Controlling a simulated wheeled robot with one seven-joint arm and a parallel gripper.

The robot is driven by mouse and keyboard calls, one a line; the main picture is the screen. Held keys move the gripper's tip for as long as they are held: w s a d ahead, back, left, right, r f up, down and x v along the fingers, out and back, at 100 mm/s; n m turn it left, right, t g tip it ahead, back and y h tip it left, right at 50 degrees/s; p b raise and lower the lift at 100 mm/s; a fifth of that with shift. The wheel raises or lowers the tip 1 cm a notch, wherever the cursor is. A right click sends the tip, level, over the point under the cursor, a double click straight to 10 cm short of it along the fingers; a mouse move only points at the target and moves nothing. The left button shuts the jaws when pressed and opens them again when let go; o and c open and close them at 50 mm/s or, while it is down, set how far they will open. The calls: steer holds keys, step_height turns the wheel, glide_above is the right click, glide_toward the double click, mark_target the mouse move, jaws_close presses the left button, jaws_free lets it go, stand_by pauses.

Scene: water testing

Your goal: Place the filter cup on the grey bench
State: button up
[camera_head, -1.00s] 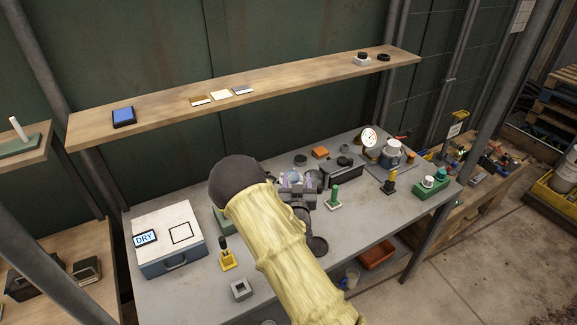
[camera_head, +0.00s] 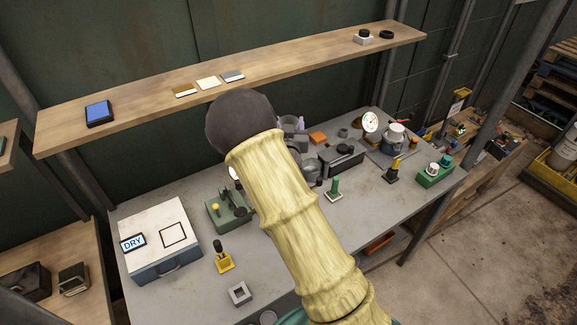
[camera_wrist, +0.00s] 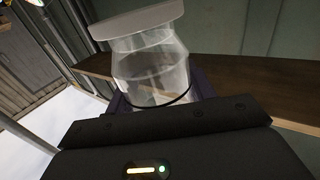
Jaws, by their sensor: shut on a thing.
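The filter cup (camera_wrist: 150,72), a clear vessel with a pale rim or cap, is tilted in the wrist view. My gripper (camera_wrist: 160,100) is shut on it, with dark jaws around its lower part. In the head view my gripper (camera_head: 291,124) is mostly hidden behind my padded yellow arm, and only a bit of it shows above the back of the bench. The grey bench (camera_head: 370,212) stretches below, and the cup appears to be held above it.
A wooden shelf (camera_head: 285,68) runs along the wall behind. A white box marked DRY (camera_head: 158,235), a green device (camera_head: 226,212), a yellow-based stand (camera_head: 223,262) and a small grey block (camera_head: 238,293) crowd the left. A gauge (camera_head: 371,122) stands back right. Bare bench shows front right.

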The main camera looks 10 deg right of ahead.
steer(key=shift+f+p, duration=1)
steer(key=shift+f, duration=1.95)
steer(key=shift+f, duration=0.1)
step_height(320, 180, down, 3)
steer(key=shift+w+f+p, duration=0.1)
steer(key=shift+f+p, duration=0.1)
steer(key=shift+p, duration=0.4)
steer(key=shift+f, duration=0.1)
steer(key=shift+d+f+b, duration=0.1)
steer(key=shift+f+b, duration=0.15)
steer(key=shift+b, duration=0.15)
steer(key=o, duration=1)
steer(key=shift+r+p, duration=0.15)
steer(key=shift+p, duration=0.4)
